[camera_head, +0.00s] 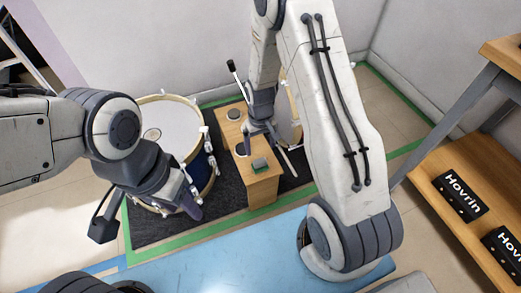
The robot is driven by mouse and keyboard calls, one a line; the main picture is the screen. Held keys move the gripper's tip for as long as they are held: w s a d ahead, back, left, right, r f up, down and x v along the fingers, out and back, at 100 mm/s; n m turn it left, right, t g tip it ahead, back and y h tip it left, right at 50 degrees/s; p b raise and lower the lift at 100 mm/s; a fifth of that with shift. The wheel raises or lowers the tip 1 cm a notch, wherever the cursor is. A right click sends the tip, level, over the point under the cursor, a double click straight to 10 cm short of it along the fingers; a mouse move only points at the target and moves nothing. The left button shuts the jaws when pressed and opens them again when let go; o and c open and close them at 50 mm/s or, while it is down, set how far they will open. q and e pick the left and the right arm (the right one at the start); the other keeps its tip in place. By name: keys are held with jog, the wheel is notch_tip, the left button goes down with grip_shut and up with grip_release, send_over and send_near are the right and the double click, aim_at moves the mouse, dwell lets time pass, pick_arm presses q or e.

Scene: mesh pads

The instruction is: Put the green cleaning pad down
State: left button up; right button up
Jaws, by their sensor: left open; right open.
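The green cleaning pad (260,165) is small and dark green. It lies on the front part of the top of a narrow wooden stand (263,190). My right gripper (265,147) is open and points down over the stand, just behind the pad. The pad looks clear of its fingers. My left gripper (192,204) is open and empty, low in front of the drum. Its fingers are small in view and partly hard to make out.
A large drum (168,125) stands left of the stand on a dark mat (230,200) edged with green tape. Round dark pads (234,114) lie on the stand. A wooden shelf (430,185) with black Hovrin boxes (460,193) is at the right. Blue floor (220,250) lies in front.

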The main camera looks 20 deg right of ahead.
jog(key=s+a+r+n, duration=0.2)
jog(key=s+a+r, duration=0.2)
jog(key=a+r, duration=0.3)
jog(key=s+a+r+n, duration=0.1)
jog(key=s+a+r, duration=0.3)
jog(key=r, duration=0.5)
jog(key=s+a+r+n, duration=0.1)
jog(key=s+r+n, duration=0.1)
jog(key=s+r, duration=0.2)
jog(key=s+a+r+n+y, duration=0.1)
jog(key=s+r, duration=0.3)
jog(key=s, duration=0.7)
jog(key=shift+s+a+n, duration=0.2)
jog(key=shift+a+n, duration=0.3)
jog(key=shift+a, duration=0.05)
jog(key=shift+p, duration=0.3)
